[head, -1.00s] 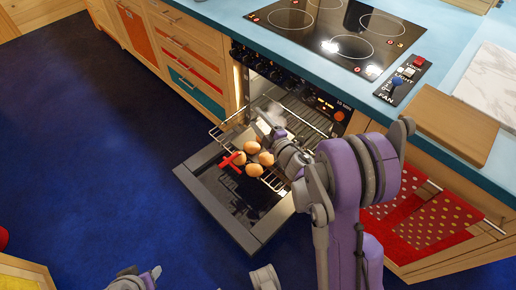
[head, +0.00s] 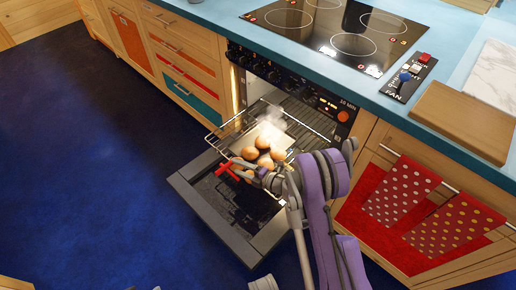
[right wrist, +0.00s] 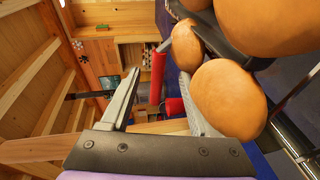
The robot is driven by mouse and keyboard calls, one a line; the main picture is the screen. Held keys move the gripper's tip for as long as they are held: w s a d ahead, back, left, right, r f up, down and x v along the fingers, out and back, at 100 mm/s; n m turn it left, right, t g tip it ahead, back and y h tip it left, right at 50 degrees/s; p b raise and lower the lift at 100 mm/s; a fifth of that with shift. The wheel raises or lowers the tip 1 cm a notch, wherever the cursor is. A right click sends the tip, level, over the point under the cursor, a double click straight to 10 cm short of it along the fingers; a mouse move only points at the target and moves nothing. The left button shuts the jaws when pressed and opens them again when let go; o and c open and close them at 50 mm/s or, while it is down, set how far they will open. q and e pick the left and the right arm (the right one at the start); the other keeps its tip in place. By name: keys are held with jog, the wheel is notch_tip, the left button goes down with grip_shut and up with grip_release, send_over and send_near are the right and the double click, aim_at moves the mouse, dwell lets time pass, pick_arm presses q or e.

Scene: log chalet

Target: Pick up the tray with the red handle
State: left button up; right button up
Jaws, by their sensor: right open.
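The tray (head: 271,134) holds several round brown rolls (head: 264,142) and sits on the wire rack of the open oven. Its red handle (head: 228,170) sticks out at the front left, above the open oven door. My right gripper (head: 248,171) is at the tray's near side, close to the handle and rolls. In the right wrist view the red handle (right wrist: 158,75) shows between the open fingers of the gripper (right wrist: 160,88). Rolls (right wrist: 228,98) fill the right side there and partly hide one finger. My left gripper is not in view.
The oven door (head: 225,215) is folded down in front of the oven. The wire rack (head: 228,130) is pulled out. Red dotted towels (head: 400,190) hang to the right. The blue floor (head: 90,190) at left is clear.

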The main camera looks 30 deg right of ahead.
aim_at(231, 164)
jog(key=x, duration=0.4)
jog(key=shift+w+a+r, duration=0.1)
jog(key=shift+w, duration=0.1)
grip_shut()
dwell(1.2)
